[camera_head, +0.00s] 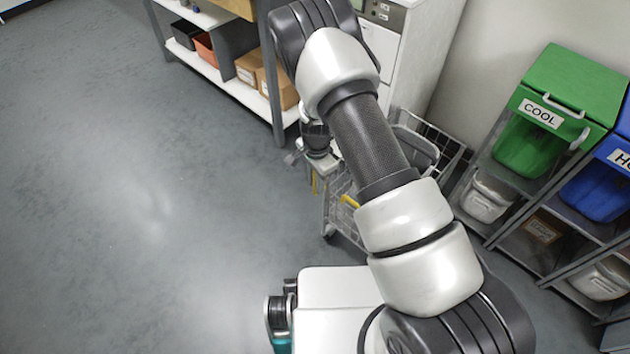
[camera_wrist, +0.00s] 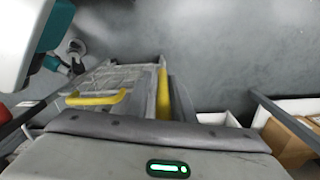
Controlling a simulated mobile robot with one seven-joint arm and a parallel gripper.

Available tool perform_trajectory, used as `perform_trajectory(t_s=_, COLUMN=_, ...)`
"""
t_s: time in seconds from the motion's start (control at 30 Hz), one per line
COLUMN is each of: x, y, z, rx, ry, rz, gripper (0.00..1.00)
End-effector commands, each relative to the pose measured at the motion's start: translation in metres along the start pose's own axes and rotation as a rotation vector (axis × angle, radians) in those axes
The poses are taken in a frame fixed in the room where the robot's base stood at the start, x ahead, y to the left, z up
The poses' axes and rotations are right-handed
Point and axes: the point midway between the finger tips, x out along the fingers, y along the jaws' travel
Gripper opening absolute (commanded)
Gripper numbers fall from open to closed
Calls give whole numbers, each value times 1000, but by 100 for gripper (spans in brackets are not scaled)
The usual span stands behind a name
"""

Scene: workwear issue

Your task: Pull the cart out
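The cart (camera_head: 343,212) is a grey wire-sided frame on casters, standing between a shelf unit and a bin rack. My arm hides much of it in the head view. In the wrist view its wire top (camera_wrist: 118,78) lies left of centre, with a yellow bar (camera_wrist: 95,99) across it. My gripper (camera_head: 314,185) hangs at the cart's left side, pointing down. In the wrist view my gripper's housing with a green light fills the bottom and hides the fingertips. A yellow strip shows ahead of it. I cannot tell whether the gripper touches the cart or how far its fingers are apart.
A shelf unit (camera_head: 235,85) with cardboard boxes stands behind and left of the cart. A white cabinet (camera_head: 425,45) is behind it. A rack with a green bin (camera_head: 560,90) and a blue bin (camera_head: 602,188) stands close on the right. The floor at left is clear.

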Motion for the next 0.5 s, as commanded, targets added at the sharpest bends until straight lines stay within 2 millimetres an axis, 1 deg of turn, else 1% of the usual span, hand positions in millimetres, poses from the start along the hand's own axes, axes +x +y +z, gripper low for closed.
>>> perform_trajectory(t_s=0.07, x=1, y=1, z=-2, rx=2, ry=2, rz=1, gripper=31)
perform_trajectory(t_s=0.33, x=-2, y=-2, z=-1, rx=-3, ry=3, rz=-5, gripper=31)
perform_trajectory(t_s=0.43, x=-8, y=-3, z=0, rx=-4, ry=3, rz=-6, gripper=31)
perform_trajectory(t_s=0.5, x=-19, y=-4, z=-1, rx=-4, ry=3, rz=-8, gripper=31)
